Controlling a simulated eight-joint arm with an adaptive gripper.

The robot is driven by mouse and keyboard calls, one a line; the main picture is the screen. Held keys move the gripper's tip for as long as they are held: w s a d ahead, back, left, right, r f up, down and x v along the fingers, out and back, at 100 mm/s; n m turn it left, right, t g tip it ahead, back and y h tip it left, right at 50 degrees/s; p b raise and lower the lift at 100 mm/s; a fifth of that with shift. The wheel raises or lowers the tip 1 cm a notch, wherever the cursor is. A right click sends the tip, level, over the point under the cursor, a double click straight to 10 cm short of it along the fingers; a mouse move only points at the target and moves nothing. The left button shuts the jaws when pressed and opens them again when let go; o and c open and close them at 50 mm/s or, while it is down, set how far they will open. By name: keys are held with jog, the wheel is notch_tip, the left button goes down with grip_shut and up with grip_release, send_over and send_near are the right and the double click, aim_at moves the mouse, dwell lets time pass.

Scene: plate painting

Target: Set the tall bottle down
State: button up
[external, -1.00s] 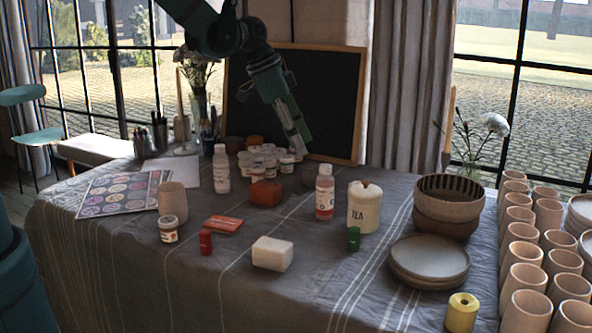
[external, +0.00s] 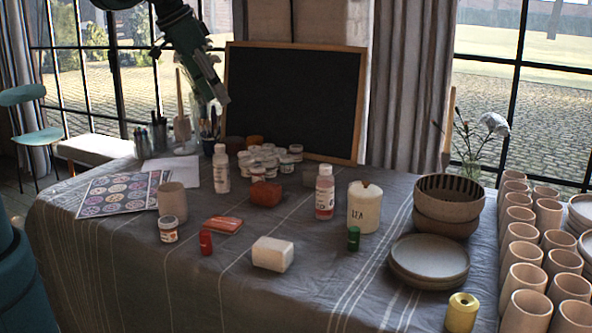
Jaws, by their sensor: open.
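Two tall bottles stand upright on the cloth-covered table. One is a white bottle (external: 221,170) left of the middle. The other is a bottle with a reddish lower part (external: 324,193) right of the middle. I cannot tell which one the task means. My gripper (external: 222,98) is open and empty, high up in front of the chalkboard's left edge. It is above the white bottle in the picture and apart from both bottles.
Bowls (external: 448,200), plates (external: 429,262) and several cups (external: 523,285) fill the right side.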

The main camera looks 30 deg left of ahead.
jog(key=s+a+r+n+t+y, duration=0.2)
jog(key=s+a+n, duration=0.5)
jog(key=s+a, duration=1.1)
jog(key=shift+s+a+r+y, duration=0.15)
jog(key=shift+s+a+y, duration=0.15)
jog(key=shift+s, duration=0.5)
